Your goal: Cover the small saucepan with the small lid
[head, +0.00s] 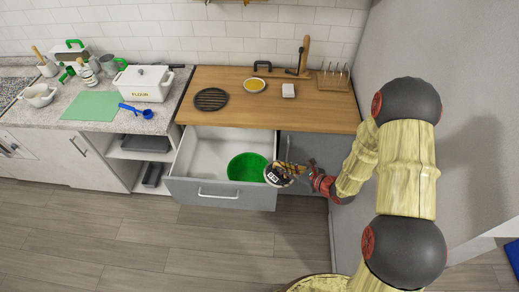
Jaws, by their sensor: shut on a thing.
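A green round vessel (247,167) sits inside the open drawer (218,190), against its right side. No lid covers it, and I cannot tell whether it has a handle. My gripper (284,174) is at the drawer's right edge, just right of the green vessel. It is shut on a small round black-and-white thing (277,177), which may be the small lid; it is too small here to be sure. The fingertips are hard to make out. The held thing is apart from the middle of the vessel, close to its right rim.
Above the drawer, the wooden counter (210,78) carries a black round grate (211,99), a yellow dish (254,85), a white block (288,90) and a rack (333,80). A white lidded box (143,83) stands left. A grey wall (425,45) bounds the right; the floor in front is clear.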

